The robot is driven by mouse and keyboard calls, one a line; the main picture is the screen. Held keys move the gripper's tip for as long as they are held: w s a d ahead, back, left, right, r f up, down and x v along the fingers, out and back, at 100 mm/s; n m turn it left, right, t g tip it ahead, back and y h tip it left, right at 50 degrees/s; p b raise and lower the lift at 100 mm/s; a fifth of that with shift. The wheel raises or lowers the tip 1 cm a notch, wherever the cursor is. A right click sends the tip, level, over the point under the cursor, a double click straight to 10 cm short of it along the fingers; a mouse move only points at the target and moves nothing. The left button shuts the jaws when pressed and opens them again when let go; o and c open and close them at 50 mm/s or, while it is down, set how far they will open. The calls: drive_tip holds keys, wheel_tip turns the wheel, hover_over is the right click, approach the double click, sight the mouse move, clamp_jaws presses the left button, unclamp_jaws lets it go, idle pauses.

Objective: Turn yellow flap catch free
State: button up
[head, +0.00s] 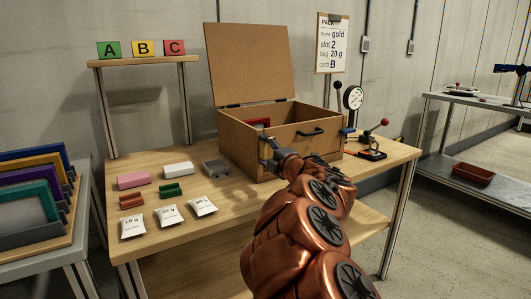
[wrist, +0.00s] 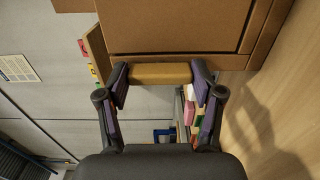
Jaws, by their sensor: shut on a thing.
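The yellow flap catch (wrist: 160,73) shows in the wrist view as a short yellow-brown bar lying across between my fingertips. Behind it is the brown box (wrist: 175,28). My gripper (wrist: 159,78) is shut on the bar, one purple-padded finger at each end. In the head view my gripper (head: 268,153) is at the front of the brown box (head: 237,142), toward its left corner, and the catch is hidden there. The box lid (head: 250,62) stands open, leaning back. I cannot tell how far the catch is turned.
A black handle (head: 310,132) is on the box front, right of my gripper. Several small blocks, a grey block (head: 216,168) and white bags (head: 168,213) lie on the table at left. A gauge (head: 353,97) and a red-knobbed lever device (head: 372,148) stand at right.

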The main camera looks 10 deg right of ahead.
drive_tip(key=o, duration=1.1)
drive_tip(key=shift+o, duration=0.2)
drive_tip(key=v, duration=1.2)
